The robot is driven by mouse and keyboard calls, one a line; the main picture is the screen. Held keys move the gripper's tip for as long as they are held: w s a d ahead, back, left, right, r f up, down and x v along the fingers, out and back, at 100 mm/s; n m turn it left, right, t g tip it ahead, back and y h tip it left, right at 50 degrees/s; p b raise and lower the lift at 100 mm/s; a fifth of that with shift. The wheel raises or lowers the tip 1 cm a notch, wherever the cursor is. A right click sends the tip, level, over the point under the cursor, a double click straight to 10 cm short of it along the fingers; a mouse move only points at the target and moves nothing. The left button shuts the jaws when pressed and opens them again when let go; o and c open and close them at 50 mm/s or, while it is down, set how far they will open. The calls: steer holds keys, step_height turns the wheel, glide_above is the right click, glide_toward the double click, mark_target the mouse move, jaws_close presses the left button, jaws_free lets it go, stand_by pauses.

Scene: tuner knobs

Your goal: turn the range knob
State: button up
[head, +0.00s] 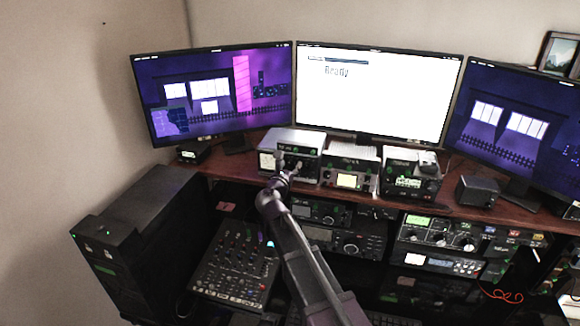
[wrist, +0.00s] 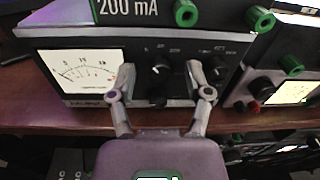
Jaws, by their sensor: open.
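The tuner (wrist: 62,45) is a dark-faced box with a light top and a white meter (wrist: 82,70) on its left. In the head view the tuner (head: 300,138) stands on the shelf below the middle monitor. A black knob with a white pointer mark (wrist: 160,63) and a smaller knob (wrist: 157,97) below it are on its face. My gripper (wrist: 158,74) is open, its fingers on either side of these knobs and near the panel; contact cannot be told. In the head view my gripper (head: 288,162) is before the tuner face. The labels are too small to read, so which is the range knob is unclear.
Another knob (wrist: 219,66) is just right of my right finger. A second unit with a lit meter (wrist: 290,92) stands to the right, with a gap between. The brown shelf edge (wrist: 60,125) runs below. A mixer (head: 235,262) and stacked radios (head: 345,240) are lower down.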

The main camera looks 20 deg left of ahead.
jaws_close()
steer(key=shift+m, duration=0.4)
steer(key=m, duration=0.3)
steer(key=shift+r, duration=0.1)
steer(key=m, duration=0.3)
steer(key=shift+m+p, duration=0.35)
steer(key=shift+m, duration=0.05)
steer(key=m, duration=0.4)
steer(key=shift+y, duration=0.3)
steer(key=shift+m+g, duration=0.3)
steer(key=shift+m, duration=1.7)
